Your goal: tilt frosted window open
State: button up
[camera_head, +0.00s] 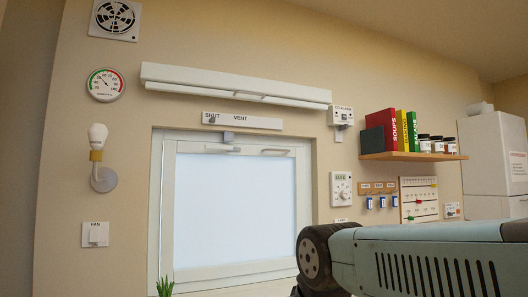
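The frosted window (235,215) is in the wall at the middle of the view, with a pale pane in a white frame. Its sash looks flush with the frame, though a small gap cannot be ruled out. A light lever handle (222,150) lies across the top of the sash, below a small grey bracket (228,136). A second bar-shaped fitting (277,151) is at the top right of the sash. Above is a white strip (242,121) marked SHUT and VENT, with a small grey piece near SHUT. My arm covers the lower right; my gripper is not in view.
A long white housing (235,84) runs above the window. A wall lamp (99,160) and fan switch (95,234) are left. A plant tip (165,287) shows below.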

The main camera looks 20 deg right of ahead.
aim_at(224, 213)
jog(key=z, duration=0.1)
jog(key=i, duration=0.95)
jog(key=u, duration=0.05)
